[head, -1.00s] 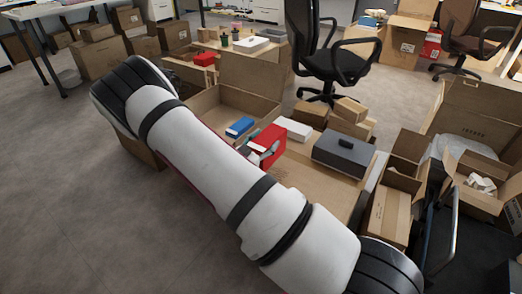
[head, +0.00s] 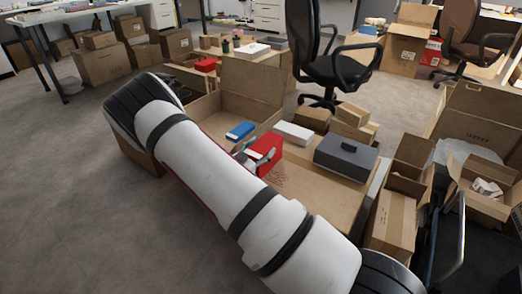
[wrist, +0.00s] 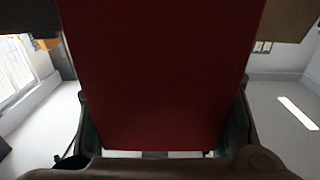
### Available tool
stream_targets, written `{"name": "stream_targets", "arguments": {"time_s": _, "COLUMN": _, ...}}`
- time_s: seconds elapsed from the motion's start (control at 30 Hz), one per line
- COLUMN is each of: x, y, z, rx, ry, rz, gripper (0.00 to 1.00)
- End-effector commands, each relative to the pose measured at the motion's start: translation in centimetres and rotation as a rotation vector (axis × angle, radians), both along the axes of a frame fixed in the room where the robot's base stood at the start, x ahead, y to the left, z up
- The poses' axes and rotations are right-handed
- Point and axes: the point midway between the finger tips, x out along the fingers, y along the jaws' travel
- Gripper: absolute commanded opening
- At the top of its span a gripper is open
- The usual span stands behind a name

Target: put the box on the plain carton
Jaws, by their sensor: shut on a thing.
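A red box (head: 267,148) is held at the end of my arm, over the brown cardboard surface in the middle of the head view. My gripper (head: 252,154) is shut on it; my arm hides part of both. In the wrist view the red box (wrist: 155,75) fills the middle, between the finger parts at both sides. Whether the box touches the cardboard below cannot be told. The wide brown cardboard top (head: 310,185) below shows a dark speckled patch near the box. Several cartons stand around; which is the plain one is not clear.
A blue box (head: 240,130), a white box (head: 294,133) and a dark grey case (head: 345,158) sit close around the red box. Small brown cartons (head: 352,114) stand behind. Open cartons (head: 480,190) crowd the right. Office chairs (head: 325,70) stand behind; grey floor is free at left.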

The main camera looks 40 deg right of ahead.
Motion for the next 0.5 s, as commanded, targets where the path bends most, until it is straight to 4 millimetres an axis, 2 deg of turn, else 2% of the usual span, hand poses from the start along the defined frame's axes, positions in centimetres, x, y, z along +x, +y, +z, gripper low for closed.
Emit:
{"name": "stream_targets", "arguments": {"time_s": 0.03, "x": 0.00, "y": 0.01, "z": -0.14, "rx": 0.000, "ry": 0.000, "rz": 0.000, "gripper": 0.61}}
{"name": "stream_targets", "arguments": {"time_s": 0.13, "x": 0.00, "y": 0.01, "z": -0.10, "rx": 0.001, "ry": 0.000, "rz": 0.000, "gripper": 0.82}}
{"name": "stream_targets", "arguments": {"time_s": 0.5, "x": -0.01, "y": 0.01, "z": 0.06, "rx": 0.000, "ry": 0.000, "rz": 0.000, "gripper": 0.82}}
